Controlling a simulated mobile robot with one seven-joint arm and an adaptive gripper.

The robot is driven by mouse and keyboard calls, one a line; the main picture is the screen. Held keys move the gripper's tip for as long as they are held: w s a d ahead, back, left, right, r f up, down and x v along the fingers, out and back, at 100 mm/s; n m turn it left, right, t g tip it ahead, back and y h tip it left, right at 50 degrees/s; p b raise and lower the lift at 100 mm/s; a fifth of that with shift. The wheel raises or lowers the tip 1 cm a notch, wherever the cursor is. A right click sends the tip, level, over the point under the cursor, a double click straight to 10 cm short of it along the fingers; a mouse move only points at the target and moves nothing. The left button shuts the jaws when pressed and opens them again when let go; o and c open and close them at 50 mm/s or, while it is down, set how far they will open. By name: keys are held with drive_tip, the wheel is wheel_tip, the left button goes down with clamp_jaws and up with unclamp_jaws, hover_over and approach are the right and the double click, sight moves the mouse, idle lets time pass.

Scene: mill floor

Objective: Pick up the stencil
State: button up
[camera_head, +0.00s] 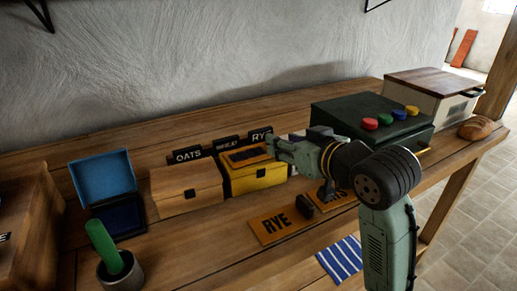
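An orange stencil plate marked RYE (270,231) lies flat on the bench. A second orange plate (343,189), its lettering partly covered, lies to its right, behind my arm. A third orange plate with dark markings (244,157) seems to lie on top of the yellow box (262,179). My gripper (270,147) points left, its fingertips by the right side of that box's top, well apart from the RYE plate. I cannot tell whether the fingers are open, or whether they touch the plate on the box.
A wooden box (187,188) stands left of the yellow one, signs OATS (187,155), WHEAT and RYE behind. A blue open case (103,177) and a green-handled tool in a cup (121,271) stand left. A dark green box (352,118) with coloured knobs and bread (475,128) stand right.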

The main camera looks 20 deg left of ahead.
sight(253, 148)
drive_tip(key=x, duration=0.4)
drive_tip(key=shift+w+a+p, duration=0.2)
drive_tip(key=shift+p, duration=0.15)
drive_tip(key=shift+c, duration=0.2)
clamp_jaws()
drive_tip(key=shift+r, duration=0.1)
